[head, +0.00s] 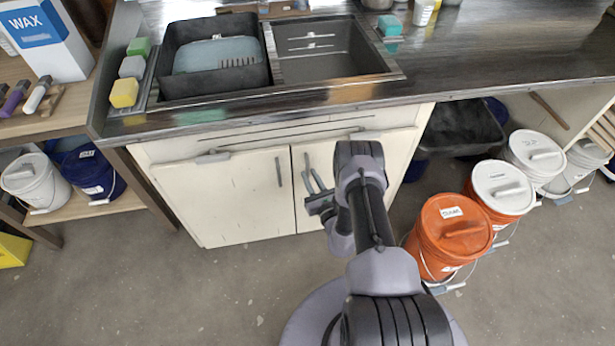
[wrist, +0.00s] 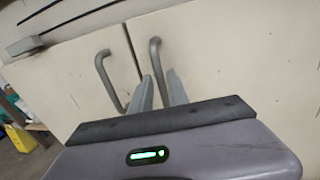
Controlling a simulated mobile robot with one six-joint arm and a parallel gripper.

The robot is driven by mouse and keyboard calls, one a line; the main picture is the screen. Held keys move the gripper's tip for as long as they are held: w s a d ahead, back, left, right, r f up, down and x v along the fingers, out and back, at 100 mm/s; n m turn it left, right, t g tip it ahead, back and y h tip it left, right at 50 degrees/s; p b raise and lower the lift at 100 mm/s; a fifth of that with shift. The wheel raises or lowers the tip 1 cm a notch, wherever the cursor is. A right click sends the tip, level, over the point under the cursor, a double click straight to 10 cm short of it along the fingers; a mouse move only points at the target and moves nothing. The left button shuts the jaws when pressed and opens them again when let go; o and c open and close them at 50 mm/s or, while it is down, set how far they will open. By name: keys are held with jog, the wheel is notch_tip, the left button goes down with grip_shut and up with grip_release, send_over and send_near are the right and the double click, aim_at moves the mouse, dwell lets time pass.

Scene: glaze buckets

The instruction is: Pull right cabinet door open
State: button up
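The right cabinet door (head: 322,157) is closed under the sink counter, flush beside the left door (head: 226,195). Its grey vertical bar handle (wrist: 155,52) is near the door's inner edge. In the head view my gripper (head: 315,180) is in front of the right door at its handle and partly covers it. In the wrist view my gripper (wrist: 160,88) points at the door with its two fingers apart, and the handle's lower part runs into the gap between them. I cannot tell whether either finger touches it. The left door's handle (wrist: 104,74) is to the left of the fingers.
An orange bucket (head: 447,238) stands on the floor right of my arm, with white-lidded buckets (head: 503,187) behind it. A wooden shelf (head: 80,206) with buckets stands at the left. The floor (head: 150,285) before the left door is clear.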

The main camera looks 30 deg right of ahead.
jog(key=shift+w+d, duration=0.15)
jog(key=shift+w, duration=1.15)
grip_shut()
jog(key=shift+s, duration=0.1)
dwell(0.4)
